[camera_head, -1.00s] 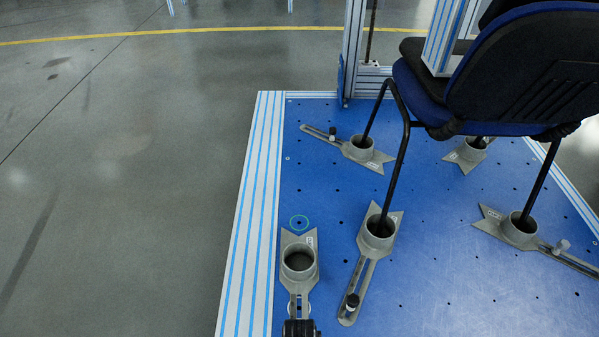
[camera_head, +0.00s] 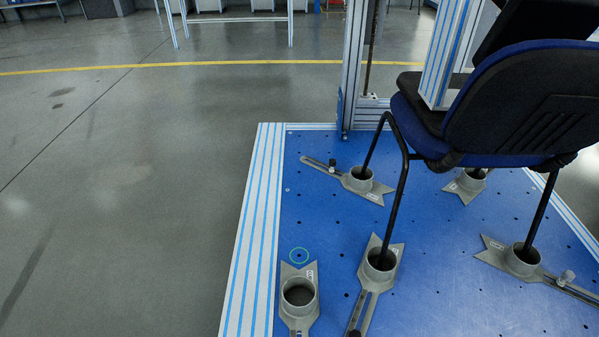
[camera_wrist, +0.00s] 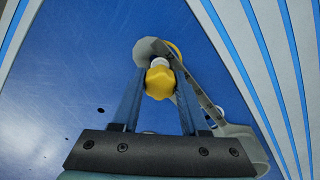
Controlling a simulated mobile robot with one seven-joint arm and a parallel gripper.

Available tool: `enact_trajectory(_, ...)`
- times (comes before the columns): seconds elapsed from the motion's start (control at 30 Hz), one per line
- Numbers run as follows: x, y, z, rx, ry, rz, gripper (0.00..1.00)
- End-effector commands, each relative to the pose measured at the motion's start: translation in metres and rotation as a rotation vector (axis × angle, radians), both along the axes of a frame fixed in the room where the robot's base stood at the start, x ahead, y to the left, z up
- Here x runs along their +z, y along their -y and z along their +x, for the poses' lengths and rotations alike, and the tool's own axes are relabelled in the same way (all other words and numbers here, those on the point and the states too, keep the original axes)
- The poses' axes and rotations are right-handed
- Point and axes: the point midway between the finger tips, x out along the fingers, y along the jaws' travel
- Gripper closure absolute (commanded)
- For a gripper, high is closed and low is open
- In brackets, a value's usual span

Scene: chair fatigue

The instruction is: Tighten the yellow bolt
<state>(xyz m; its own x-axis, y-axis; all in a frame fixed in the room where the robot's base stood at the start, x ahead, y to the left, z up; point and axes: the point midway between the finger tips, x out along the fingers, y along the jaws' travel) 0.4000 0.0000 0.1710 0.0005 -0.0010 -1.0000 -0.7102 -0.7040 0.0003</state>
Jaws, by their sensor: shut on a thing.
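The yellow bolt (camera_wrist: 160,83) shows in the wrist view as a yellow knob with a white part just beyond it. My gripper (camera_wrist: 158,80) is shut on the yellow knob, with one finger on each side. A grey slotted clamp bracket (camera_wrist: 207,105) runs beside and beyond the fingers on the blue plate. In the head view my gripper is out of the frame and the yellow bolt does not show.
A chair (camera_head: 540,95) stands with its legs in several grey cups on the blue perforated plate (camera_head: 330,225). A second bracket (camera_head: 380,265) holds a chair leg to the right. A striped aluminium edge (camera_head: 250,230) borders the plate. The floor at left is clear.

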Motion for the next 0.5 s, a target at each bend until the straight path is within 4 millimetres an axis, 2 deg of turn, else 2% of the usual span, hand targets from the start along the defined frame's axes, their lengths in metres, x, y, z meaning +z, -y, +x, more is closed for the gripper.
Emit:
enact_trajectory(0.3, 0.0002, -0.0005, -0.0004, -0.285, 0.0, 0.001, 1.0)
enact_trajectory(0.5, -0.0001, -0.0004, -0.0004, -0.351, 0.0, 0.001, 1.0)
